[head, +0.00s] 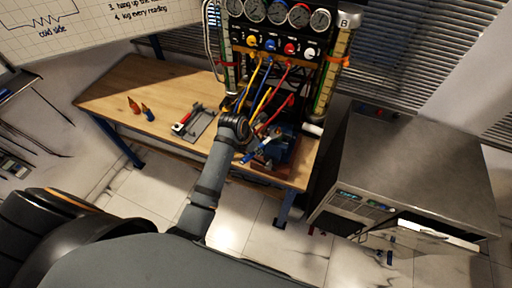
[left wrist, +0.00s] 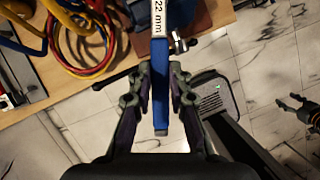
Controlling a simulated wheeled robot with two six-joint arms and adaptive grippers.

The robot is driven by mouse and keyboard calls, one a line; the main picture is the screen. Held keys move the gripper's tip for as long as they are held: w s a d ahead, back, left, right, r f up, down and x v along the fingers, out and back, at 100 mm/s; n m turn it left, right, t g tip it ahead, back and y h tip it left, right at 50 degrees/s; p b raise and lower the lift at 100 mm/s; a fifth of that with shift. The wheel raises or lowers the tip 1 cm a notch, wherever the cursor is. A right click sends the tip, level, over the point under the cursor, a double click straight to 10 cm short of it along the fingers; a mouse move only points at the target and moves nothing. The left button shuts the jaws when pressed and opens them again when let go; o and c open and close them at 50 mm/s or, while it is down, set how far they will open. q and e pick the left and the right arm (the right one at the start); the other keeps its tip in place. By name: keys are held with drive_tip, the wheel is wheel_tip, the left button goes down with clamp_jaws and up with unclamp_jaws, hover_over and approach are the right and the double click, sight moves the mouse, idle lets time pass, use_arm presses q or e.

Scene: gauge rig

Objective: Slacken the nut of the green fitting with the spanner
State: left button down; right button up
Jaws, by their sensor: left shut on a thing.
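The spanner has a blue handle with a white "22 mm" label and runs up the middle of the left wrist view (left wrist: 161,85). In the head view the spanner (head: 262,149) is small, beside the blue vise-like block (head: 286,143) at the bench's front right. My left gripper (left wrist: 160,75) is shut on the handle, one finger on each side. It also shows in the head view (head: 250,152). The spanner's jaw end lies beyond the wrist view's top edge. I cannot make out the green fitting or its nut. A dark jointed shape (left wrist: 300,110) at the wrist view's right looks like my right gripper.
Red, yellow and blue hoses (head: 268,98) hang from the gauge panel (head: 275,42) close to my left gripper. A metal cabinet (head: 410,160) stands at the right.

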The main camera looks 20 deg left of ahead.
sight(247, 157)
use_arm(q)
drive_tip(key=shift+s+a, duration=0.3)
drive_tip(key=shift+s, duration=0.4)
drive_tip(key=shift+s+a, duration=0.35)
drive_tip(key=shift+s, duration=0.35)
drive_tip(key=shift+s+a, duration=0.3)
drive_tip(key=shift+s, duration=0.4)
drive_tip(key=shift+r, duration=2.3)
